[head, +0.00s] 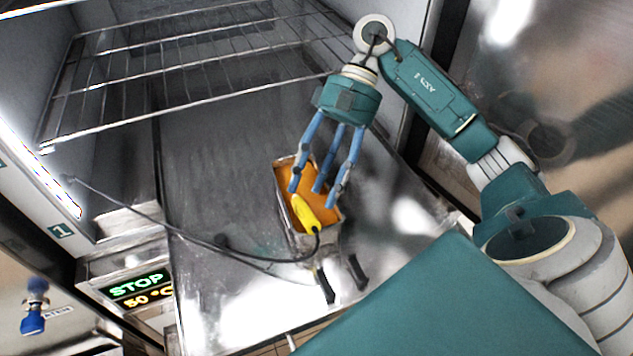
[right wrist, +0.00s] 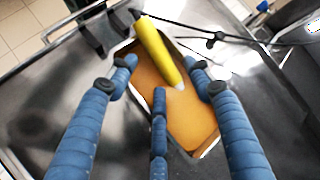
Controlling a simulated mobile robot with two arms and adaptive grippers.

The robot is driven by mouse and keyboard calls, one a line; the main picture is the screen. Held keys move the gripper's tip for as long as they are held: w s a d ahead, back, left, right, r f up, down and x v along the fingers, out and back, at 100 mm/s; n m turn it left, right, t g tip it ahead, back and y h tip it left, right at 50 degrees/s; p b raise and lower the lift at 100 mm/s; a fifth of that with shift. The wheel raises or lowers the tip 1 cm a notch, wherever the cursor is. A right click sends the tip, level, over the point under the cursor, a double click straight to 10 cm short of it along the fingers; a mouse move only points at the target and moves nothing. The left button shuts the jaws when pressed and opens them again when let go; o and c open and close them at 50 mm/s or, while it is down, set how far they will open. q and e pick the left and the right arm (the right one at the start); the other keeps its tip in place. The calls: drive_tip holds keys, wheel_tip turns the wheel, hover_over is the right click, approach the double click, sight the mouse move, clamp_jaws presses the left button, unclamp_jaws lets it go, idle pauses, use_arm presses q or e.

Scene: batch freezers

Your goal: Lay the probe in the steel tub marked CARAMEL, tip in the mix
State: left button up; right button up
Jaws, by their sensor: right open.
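The yellow probe (head: 306,213) lies slanted over the near end of a steel tub (head: 280,180) filled with orange-brown mix. In the right wrist view the probe (right wrist: 157,50) crosses the tub's rim, and its pale tip meets the surface of the mix. How deep the tip sits cannot be told. A black cable leaves its outer end. My right gripper (head: 319,189) is open above the tub, its blue fingers spread and apart from the probe. They also show in the right wrist view (right wrist: 162,90). No marking on the tub is readable. My left gripper is not seen.
The tub stands on a shiny steel shelf (head: 205,180) inside the cabinet. Wire racks (head: 190,85) hang above, left of my right arm. The cable (head: 150,212) runs to the left wall. Black handles (head: 325,285) stick out near the front edge. A STOP display (head: 140,287) is front left.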

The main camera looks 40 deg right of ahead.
wheel_tip(320, 180, up, 10)
drive_tip(key=shift+f, duration=0.2)
drive_tip(key=shift+a, duration=0.1)
idle(0.8)
